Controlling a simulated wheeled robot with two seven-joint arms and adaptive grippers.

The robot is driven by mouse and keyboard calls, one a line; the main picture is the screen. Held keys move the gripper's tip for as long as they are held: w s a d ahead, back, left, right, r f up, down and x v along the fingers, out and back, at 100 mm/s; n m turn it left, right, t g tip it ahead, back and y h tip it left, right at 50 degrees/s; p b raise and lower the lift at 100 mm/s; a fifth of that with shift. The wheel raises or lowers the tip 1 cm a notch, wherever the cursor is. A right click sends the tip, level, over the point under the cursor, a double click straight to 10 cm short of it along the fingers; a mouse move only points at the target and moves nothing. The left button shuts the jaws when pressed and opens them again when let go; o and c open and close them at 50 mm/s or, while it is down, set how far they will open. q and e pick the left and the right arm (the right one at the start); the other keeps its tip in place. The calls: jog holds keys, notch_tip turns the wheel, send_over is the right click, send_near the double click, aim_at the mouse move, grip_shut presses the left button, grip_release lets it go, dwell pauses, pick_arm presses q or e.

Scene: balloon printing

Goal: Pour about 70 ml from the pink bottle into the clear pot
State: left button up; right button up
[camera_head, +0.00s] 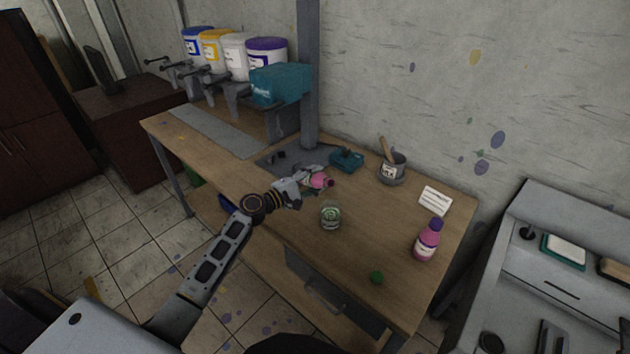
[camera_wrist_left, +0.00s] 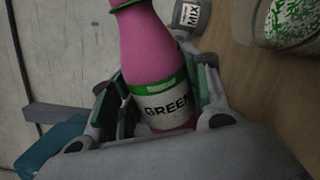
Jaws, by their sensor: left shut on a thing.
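My left gripper (camera_head: 308,178) is shut on a pink bottle (camera_head: 321,181). In the wrist view this bottle (camera_wrist_left: 155,75) has a green band and a white label reading "GREEN". In the head view it is tilted well over, its neck pointing right, above the table. The clear pot (camera_head: 330,216) stands on the table below and a little nearer than the bottle; green shows in it. It also shows at the upper right of the wrist view (camera_wrist_left: 292,22). I cannot make out a stream. My right gripper is not in view.
A second pink bottle (camera_head: 427,243) with a purple cap stands at the table's right. A green cap (camera_head: 376,277) lies near the front edge. A grey pot (camera_head: 392,174) with a stick, a white card (camera_head: 435,200) and a teal device (camera_head: 347,159) stand behind.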

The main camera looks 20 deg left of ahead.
pick_arm(q)
jog(key=shift+f+b, duration=0.1)
jog(key=shift+b, duration=0.25)
dwell(0.6)
jog(key=shift+f+m+b, duration=0.1)
jog(key=shift+m+b, duration=0.35)
jog(key=shift+m, duration=0.05)
jog(key=shift+w+a+f+m+b, duration=0.1)
jog(key=shift+f+m+b, duration=0.15)
jog(key=shift+b, duration=0.3)
dwell(0.5)
jog(key=shift+f+m+b, duration=0.1)
jog(key=shift+m+b, duration=0.35)
jog(key=shift+b, duration=0.2)
dwell(0.6)
jog(key=shift+f+m+b, duration=0.15)
jog(key=shift+m+b, duration=0.25)
jog(key=shift+b, duration=0.15)
dwell(0.5)
jog(key=shift+f, duration=0.1)
dwell(0.3)
jog(key=shift+a, duration=0.1)
jog(key=shift+b, duration=0.4)
